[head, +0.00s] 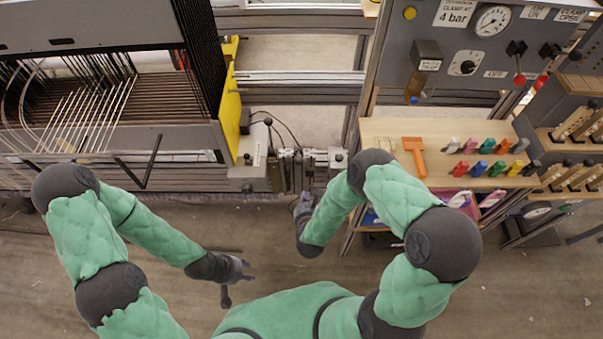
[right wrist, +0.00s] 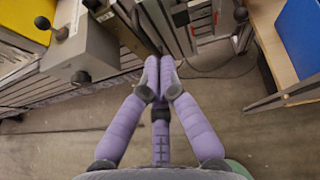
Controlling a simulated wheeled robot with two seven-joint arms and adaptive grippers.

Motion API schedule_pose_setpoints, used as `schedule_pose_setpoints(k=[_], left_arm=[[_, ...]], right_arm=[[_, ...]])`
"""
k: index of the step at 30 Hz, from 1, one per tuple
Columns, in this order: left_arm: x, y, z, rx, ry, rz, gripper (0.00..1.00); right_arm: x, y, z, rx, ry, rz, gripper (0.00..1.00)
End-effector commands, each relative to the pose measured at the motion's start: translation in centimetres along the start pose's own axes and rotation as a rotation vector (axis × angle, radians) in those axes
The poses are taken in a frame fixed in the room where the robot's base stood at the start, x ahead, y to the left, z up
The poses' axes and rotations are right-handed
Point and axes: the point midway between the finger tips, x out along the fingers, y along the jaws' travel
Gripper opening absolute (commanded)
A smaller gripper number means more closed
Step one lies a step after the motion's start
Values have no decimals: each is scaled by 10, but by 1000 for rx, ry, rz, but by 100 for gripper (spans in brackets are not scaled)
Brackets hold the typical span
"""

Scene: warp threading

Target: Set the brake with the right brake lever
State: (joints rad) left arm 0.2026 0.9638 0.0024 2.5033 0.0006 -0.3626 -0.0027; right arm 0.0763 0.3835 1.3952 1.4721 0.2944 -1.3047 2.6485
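A black-knobbed lever (head: 268,121) stands on the grey housing at the loom's right end. A second black knob (head: 247,188) sits on the housing's front. Both knobs also seem to show in the right wrist view, at the upper left. No label shows which is the right brake lever. My right gripper (head: 303,205) is in front of the metal blocks beside the housing. In the right wrist view its purple fingers (right wrist: 159,66) are together at the tips, with nothing visible between them; the knobs are to their left, apart. My left gripper (head: 238,282) is open and empty over the floor.
The loom's yellow side plate (head: 231,100) is left of the housing. A wooden shelf (head: 385,128) with an orange tool (head: 414,152) and several coloured clips is at the right. A gauge panel (head: 460,80) is above it. The floor in front is clear.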

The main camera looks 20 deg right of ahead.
Motion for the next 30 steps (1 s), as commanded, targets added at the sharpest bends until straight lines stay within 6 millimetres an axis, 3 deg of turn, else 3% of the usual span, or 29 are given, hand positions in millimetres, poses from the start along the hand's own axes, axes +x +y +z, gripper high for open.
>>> schedule_pose_setpoints(k=[8, 13, 29, 30], left_arm=[[0, 0, 0, 0, 0, 0, 40], [5, -2, 0, 0, 0, 0, 40], [45, -16, -2, 0, 0, 0, 40], [45, -16, -2, 0, 0, 0, 40]], right_arm=[[0, 0, 0, -1, 1, 1, 0], [11, 0, -1, -1, 0, 0, 0], [104, 1, -4, -2, 0, 1, 0], [105, 1, 7, -2, -4, 1, 0]])
